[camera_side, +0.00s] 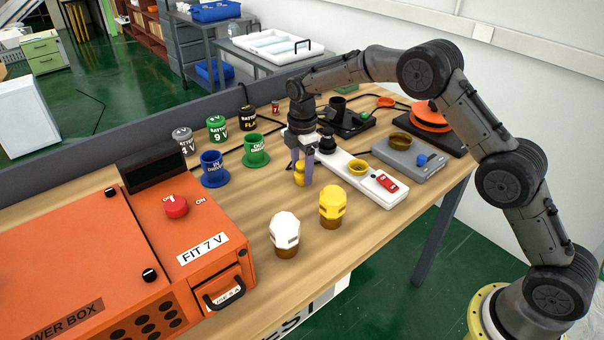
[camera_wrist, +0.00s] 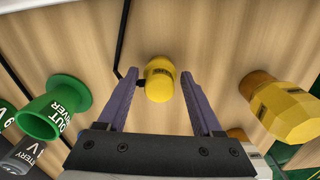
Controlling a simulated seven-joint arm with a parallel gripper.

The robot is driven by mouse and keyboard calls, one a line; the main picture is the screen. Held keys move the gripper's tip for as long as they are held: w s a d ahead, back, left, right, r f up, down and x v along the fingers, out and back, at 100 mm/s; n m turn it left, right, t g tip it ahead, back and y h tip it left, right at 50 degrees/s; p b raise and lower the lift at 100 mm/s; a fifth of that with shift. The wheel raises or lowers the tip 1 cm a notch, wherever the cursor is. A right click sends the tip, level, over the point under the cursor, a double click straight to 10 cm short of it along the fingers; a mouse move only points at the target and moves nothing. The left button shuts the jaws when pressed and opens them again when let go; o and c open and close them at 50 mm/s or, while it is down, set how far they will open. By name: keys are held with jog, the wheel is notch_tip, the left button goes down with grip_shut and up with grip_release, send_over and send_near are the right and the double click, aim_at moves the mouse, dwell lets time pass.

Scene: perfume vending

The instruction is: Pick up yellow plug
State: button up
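The yellow plug (camera_side: 299,174) is a small rounded yellow piece on the wooden table, partly hidden by my fingers in the side view. In the wrist view the yellow plug (camera_wrist: 160,80) shows near the middle, with a dark cable at its left. My gripper (camera_side: 302,179) is over it, pointing down. In the wrist view my gripper (camera_wrist: 158,73) is open, one purple finger on each side of the plug. Gaps show between the plug and both fingers. I cannot tell how far down the fingers reach alongside it.
A larger yellow faceted piece (camera_side: 332,204) and a white one (camera_side: 286,231) with wooden bases stand in front. Green (camera_side: 256,151) and blue (camera_side: 212,169) holders stand to the left, the orange power box (camera_side: 190,245) beyond. A white strip (camera_side: 350,178) lies close on the right.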

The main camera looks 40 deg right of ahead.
aim_at(302, 164)
grip_shut()
jog(key=shift+r, duration=0.1)
jog(key=shift+r, duration=0.55)
notch_tip(302, 164, up, 2)
jog(key=shift+s+r, duration=0.15)
jog(key=shift+r, duration=0.1)
jog(key=s+d+r, duration=0.1)
jog(key=s+r, duration=0.8)
jog(key=s, duration=0.4)
jog(key=shift+s+r, duration=0.15)
jog(key=shift+s, duration=0.2)
